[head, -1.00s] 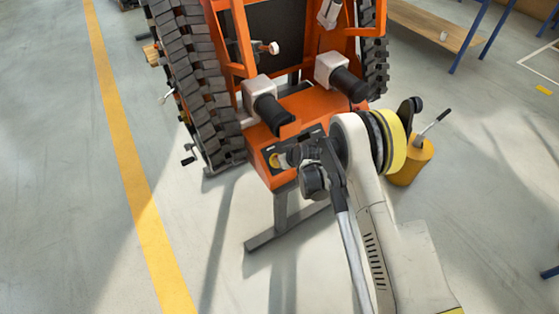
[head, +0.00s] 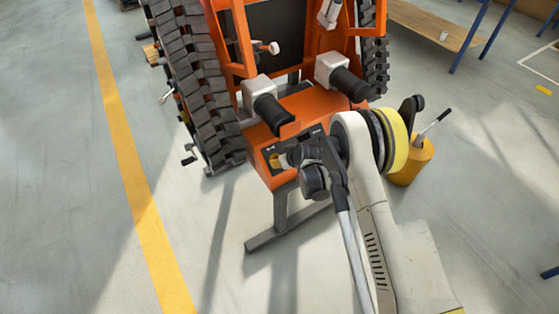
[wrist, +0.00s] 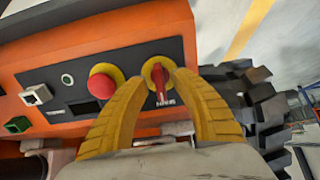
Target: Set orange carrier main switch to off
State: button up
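The orange carrier (head: 310,103) stands upright with a dark control panel (wrist: 55,72) on its orange housing. The main switch (wrist: 159,82) is a red handle on a round yellow plate at the panel's end in the wrist view. Its handle stands nearly vertical in that picture, above a small red label. My gripper (wrist: 157,84) has yellow fingers spread apart, one on each side of the switch. I cannot tell whether either finger touches the handle. In the head view my gripper (head: 278,160) is at the panel, and my wrist hides much of the panel.
A red mushroom button (wrist: 102,87) on a yellow ring is close beside the left finger. A white switch (wrist: 36,95) and a green button (wrist: 17,125) lie farther left. The black track (wrist: 250,95) is close on the right. A yellow container (head: 411,160) stands right of the carrier.

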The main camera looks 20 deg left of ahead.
jog(key=v, duration=1.1)
jog(key=shift+r, duration=0.25)
jog(key=shift+s, duration=0.1)
jog(key=s+d+r+m+t+h, duration=0.1)
jog(key=s+d+r+m, duration=0.1)
jog(key=d+r, duration=0.85)
jog(key=s+d+r+m+h, duration=0.2)
jog(key=d+r, duration=0.5)
jog(key=r, duration=0.6)
jog(key=s+d+r+m+h, duration=0.1)
jog(key=s+d+r+m, duration=0.2)
jog(key=s+d, duration=0.5)
jog(key=s+d+r+m+t+h, duration=0.1)
jog(key=s+d+r+m+h, duration=0.1)
jog(key=s+d, duration=0.7)
jog(key=s+r+m, duration=0.1)
jog(key=s, duration=0.3)
jog(key=shift+s+d+r, duration=0.25)
jog(key=shift+d+r, duration=0.05)
